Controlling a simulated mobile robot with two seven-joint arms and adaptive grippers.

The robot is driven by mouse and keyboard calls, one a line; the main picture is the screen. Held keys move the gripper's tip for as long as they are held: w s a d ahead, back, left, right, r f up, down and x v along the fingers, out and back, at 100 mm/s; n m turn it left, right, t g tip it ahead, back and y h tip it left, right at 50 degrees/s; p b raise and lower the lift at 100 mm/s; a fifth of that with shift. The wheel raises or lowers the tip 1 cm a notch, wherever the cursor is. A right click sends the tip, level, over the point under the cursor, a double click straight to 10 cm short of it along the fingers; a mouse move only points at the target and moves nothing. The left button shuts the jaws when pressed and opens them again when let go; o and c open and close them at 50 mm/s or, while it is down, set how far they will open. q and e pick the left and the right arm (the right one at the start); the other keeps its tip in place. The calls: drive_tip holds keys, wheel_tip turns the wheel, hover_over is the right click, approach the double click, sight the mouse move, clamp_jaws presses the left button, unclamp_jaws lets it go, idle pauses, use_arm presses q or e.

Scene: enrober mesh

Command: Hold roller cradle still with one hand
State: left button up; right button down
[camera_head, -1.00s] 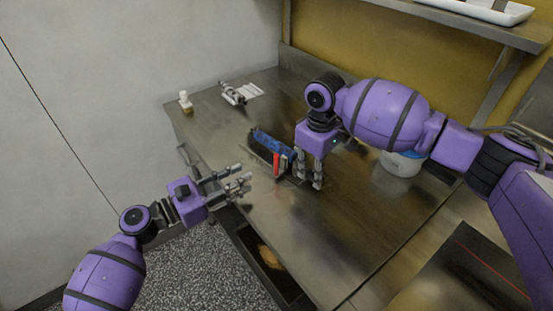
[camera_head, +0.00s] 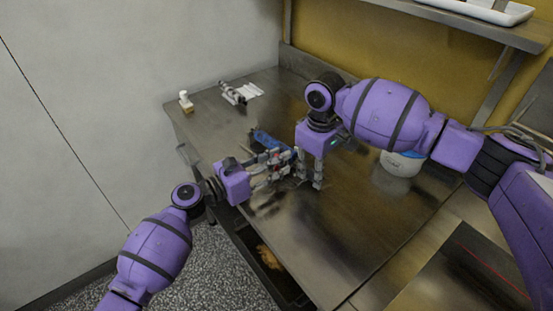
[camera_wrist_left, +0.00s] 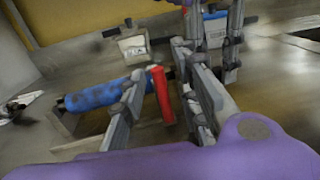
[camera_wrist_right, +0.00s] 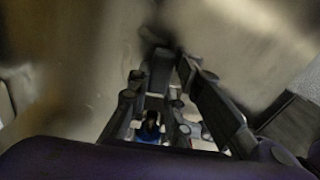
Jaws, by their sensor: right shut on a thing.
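The roller cradle (camera_wrist_left: 78,128) holds a blue roller (camera_wrist_left: 95,97) on the steel table. In the head view the blue roller (camera_head: 268,140) is partly hidden by my grippers. A red upright part (camera_wrist_left: 161,95) stands at the cradle's near end. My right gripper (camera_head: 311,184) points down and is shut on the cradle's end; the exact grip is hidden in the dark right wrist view. My left gripper (camera_head: 284,160) reaches in from the left, close to the right one. Its fingers (camera_wrist_left: 165,85) are apart, with the red part between them in the picture; contact cannot be told.
A white tub with a blue lid (camera_head: 402,163) stands right of my right gripper. A small bottle (camera_head: 185,102) and a metal tool on white sheets (camera_head: 235,93) lie at the far left. A shelf (camera_head: 470,25) overhangs the back. The front of the table is clear.

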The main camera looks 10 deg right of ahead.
use_arm(q)
drive_tip(key=shift+w+d, duration=0.1)
drive_tip(key=shift+d, duration=0.15)
clamp_jaws()
drive_tip(key=w+a, duration=0.2)
drive_tip(key=w, duration=0.1)
drive_tip(key=w+a, duration=0.6)
drive_tip(key=w, duration=0.1)
drive_tip(key=shift+a+f, duration=0.1)
drive_tip(key=shift+a, duration=0.15)
